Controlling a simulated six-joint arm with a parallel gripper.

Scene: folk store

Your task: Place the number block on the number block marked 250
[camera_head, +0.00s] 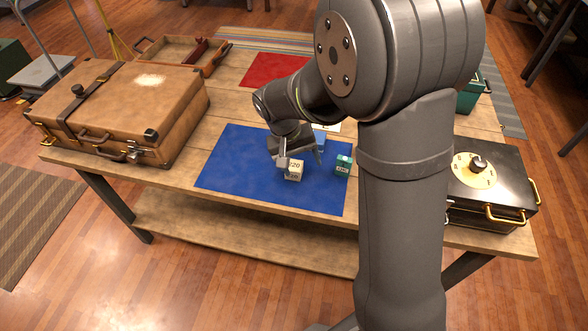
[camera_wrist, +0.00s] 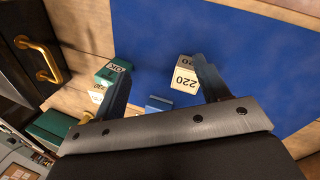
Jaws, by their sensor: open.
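A cream block marked 220 (camera_head: 294,173) rests on the blue mat (camera_head: 235,165) and shows in the wrist view beside one finger (camera_wrist: 184,75). A green block (camera_head: 343,164) with a white label stands to its right, near the mat's right edge; it also shows in the wrist view (camera_wrist: 112,74). A blue block (camera_head: 319,139) lies behind, partly hidden, and shows between the fingers in the wrist view (camera_wrist: 157,103). I can read no 250 on any block. My gripper (camera_head: 301,162) is open and empty above the mat, close to the cream block.
A brown suitcase (camera_head: 135,100) stands on the table's left, an open wooden tray (camera_head: 182,55) behind it. A black box with a dial (camera_head: 510,185) stands at right. A red mat (camera_head: 272,69) lies behind. The blue mat's left part is clear.

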